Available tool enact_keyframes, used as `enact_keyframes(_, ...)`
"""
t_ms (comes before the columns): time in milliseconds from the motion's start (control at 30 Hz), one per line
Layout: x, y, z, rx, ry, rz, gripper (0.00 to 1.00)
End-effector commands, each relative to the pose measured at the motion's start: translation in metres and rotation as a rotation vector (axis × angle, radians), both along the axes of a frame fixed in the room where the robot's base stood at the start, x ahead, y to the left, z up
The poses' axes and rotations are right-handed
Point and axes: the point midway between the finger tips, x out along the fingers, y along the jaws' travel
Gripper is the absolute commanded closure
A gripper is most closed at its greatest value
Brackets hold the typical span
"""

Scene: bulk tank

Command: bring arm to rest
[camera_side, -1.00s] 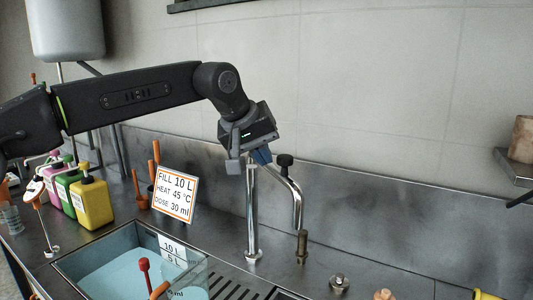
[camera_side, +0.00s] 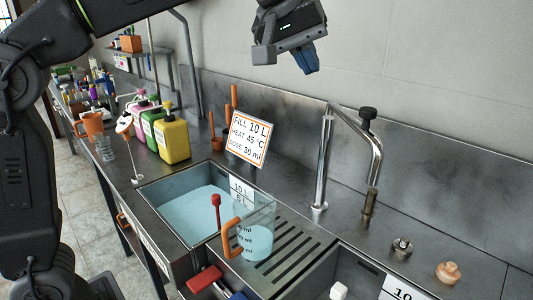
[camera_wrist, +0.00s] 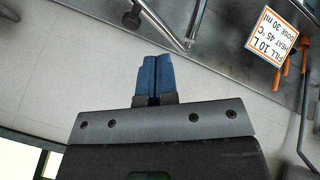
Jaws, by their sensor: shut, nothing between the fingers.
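My gripper (camera_side: 306,58) is at the top of the side view, high above the counter and in front of the grey wall. Its blue fingers are together with nothing between them. In the wrist view my gripper (camera_wrist: 152,62) also shows with the two blue fingers closed side by side. It touches nothing in either view. The upper part of my arm is cut off by the top edge of the side view.
Below stand a tap (camera_side: 323,165), a tank of bluish liquid (camera_side: 195,215), a clear measuring jug (camera_side: 262,240) with an orange handle, a sign (camera_side: 249,139) and a yellow pump bottle (camera_side: 172,140). The air around my gripper is clear.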

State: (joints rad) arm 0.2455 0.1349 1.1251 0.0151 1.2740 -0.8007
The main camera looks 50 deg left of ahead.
Motion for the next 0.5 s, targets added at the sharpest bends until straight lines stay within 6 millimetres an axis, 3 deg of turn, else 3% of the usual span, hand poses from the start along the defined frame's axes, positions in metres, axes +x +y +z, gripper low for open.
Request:
enact_keyframes(133,-0.026,0.021,-0.012,0.052,0.003,-0.045,1.0)
enact_keyframes(267,-0.062,0.044,-0.036,0.124,0.008,-0.114,1.0)
enact_keyframes(500,-0.137,0.08,-0.102,0.254,0.024,-0.25,1.0)
